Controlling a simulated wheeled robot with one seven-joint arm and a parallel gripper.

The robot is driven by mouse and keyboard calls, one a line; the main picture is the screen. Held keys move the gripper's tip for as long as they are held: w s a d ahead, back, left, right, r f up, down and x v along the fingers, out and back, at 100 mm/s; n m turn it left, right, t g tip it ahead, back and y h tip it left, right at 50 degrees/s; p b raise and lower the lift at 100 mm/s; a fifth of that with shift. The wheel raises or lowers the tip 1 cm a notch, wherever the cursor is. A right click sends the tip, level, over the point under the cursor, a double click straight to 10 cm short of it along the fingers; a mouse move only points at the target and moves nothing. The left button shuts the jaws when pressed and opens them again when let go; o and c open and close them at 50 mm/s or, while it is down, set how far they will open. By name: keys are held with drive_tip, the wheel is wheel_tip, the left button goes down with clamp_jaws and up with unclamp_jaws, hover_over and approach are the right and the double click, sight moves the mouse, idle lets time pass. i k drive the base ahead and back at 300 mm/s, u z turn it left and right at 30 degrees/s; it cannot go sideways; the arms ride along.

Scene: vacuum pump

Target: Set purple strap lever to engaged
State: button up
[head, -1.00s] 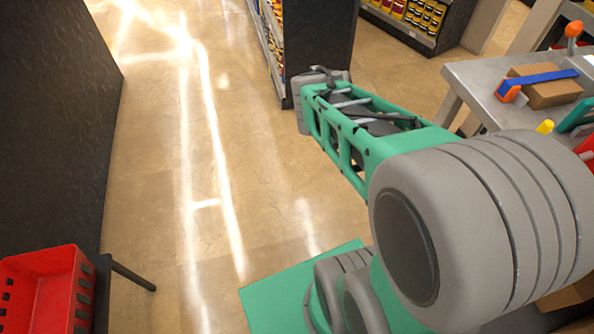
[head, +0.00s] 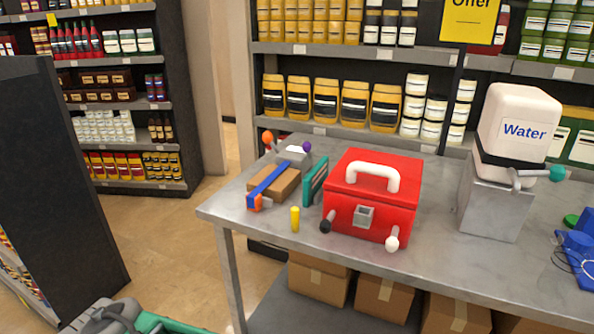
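A lever with a purple ball knob (head: 306,146) stands at the right side of a small grey block (head: 293,156) on the metal table. A second lever with an orange ball knob (head: 267,137) stands at its left. A blue strap (head: 268,184) lies across a brown box (head: 283,182) in front of the block, with an orange piece (head: 254,203) at its near end. The purple lever is small in view, and I cannot tell its exact angle. My gripper is not in view; only part of my green and grey arm shows at the bottom left, well away from the lever.
The metal table (head: 450,252) also holds a yellow cylinder (head: 295,219), a teal panel (head: 315,182), a red toolbox (head: 371,200) and a water container (head: 518,124). Stocked shelves stand behind. A dark shelf unit (head: 55,170) is at left. Floor is open left of the table.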

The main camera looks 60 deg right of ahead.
sight(306, 146)
drive_tip(key=z, duration=1.65)
drive_tip(key=k, duration=0.65)
drive_tip(key=u, duration=1.1)
drive_tip(key=i, duration=1)
drive_tip(key=z, duration=0.45)
